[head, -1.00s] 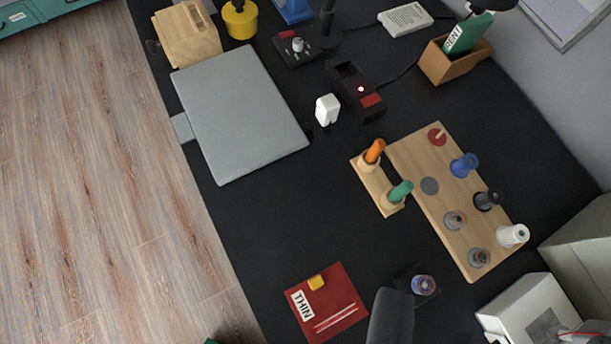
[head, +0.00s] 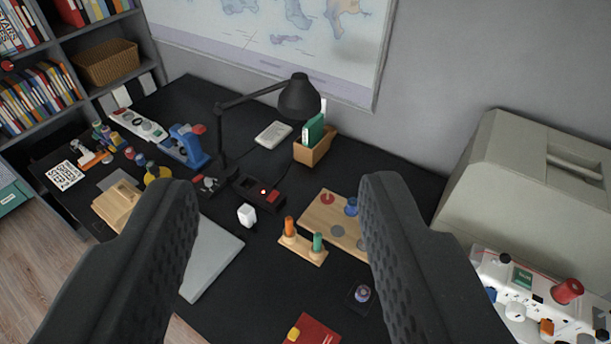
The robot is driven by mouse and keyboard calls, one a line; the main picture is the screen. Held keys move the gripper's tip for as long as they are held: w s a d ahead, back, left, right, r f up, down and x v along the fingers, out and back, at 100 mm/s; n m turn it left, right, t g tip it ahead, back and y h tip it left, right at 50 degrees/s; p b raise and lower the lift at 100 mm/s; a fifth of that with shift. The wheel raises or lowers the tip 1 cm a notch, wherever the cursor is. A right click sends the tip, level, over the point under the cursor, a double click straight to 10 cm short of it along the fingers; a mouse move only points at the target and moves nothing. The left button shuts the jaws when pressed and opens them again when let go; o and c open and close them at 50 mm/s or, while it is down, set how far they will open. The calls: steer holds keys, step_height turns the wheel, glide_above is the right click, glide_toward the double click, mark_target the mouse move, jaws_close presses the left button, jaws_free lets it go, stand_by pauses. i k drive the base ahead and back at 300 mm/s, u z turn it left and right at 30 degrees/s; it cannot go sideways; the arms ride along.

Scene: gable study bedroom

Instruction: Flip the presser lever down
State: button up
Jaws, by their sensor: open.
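A white machine body (head: 535,308) with a red knob (head: 567,291), a green label and small coloured parts shows at the lower right edge, cut off by the frame. I cannot make out a presser lever on it. My gripper (head: 282,195) is open and empty. Its two dark textured fingers stand wide apart in front of the desk, and the white machine lies to the right of the right finger. The right finger hides part of the wooden spool board (head: 315,212).
A large beige case (head: 530,170) stands behind the white machine. A black lamp (head: 300,97), a wooden box (head: 316,150) and a peg stand (head: 303,250) are on the black desk. A grey laptop (head: 213,257) lies left, partly behind the left finger. A bookshelf stands far left.

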mark_target(504, 258)
steer(key=z, duration=0.9)
steer(key=k, duration=1.05)
steer(key=z, duration=0.25)
steer(key=i, duration=1)
steer(key=u, duration=0.15)
